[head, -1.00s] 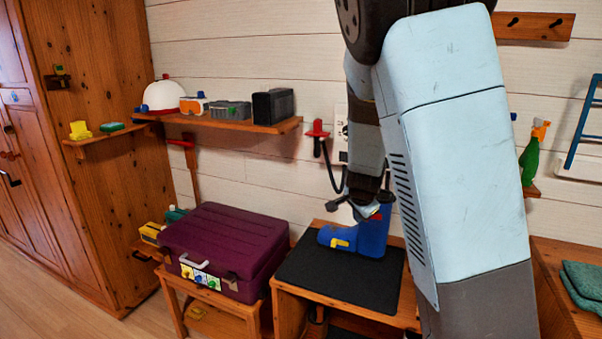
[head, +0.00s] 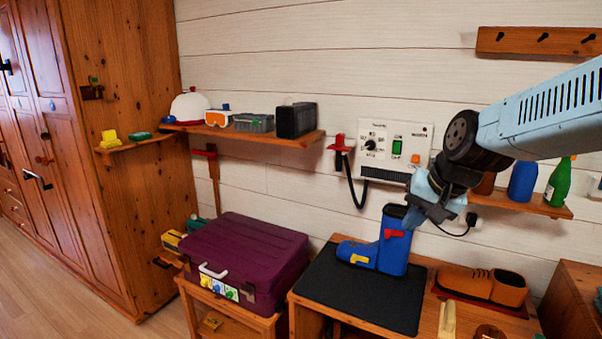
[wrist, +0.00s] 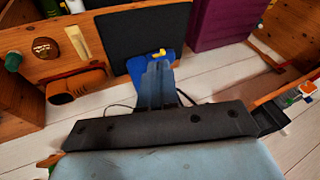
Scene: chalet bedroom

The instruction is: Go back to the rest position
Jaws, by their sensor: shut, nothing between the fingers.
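My gripper (head: 410,218) hangs at the end of my arm, which reaches in from the right in the head view. Its fingers are shut and empty. In the wrist view the shut fingers (wrist: 157,72) point toward a blue boot. The blue boot (head: 396,250), with red and yellow buckles, stands upright on a black mat (head: 345,290) on a wooden bench. In the head view my gripper overlaps the boot's upper right edge. I cannot tell how far apart they are. The boot is partly hidden behind the fingers in the wrist view (wrist: 140,68).
A purple case (head: 245,250) sits on a low stand to the left. A brown shoe (head: 480,285) is right of the mat. A control panel (head: 395,148) and dangling cable are on the wall behind. A shelf (head: 260,135) holds several items. Floor at left is clear.

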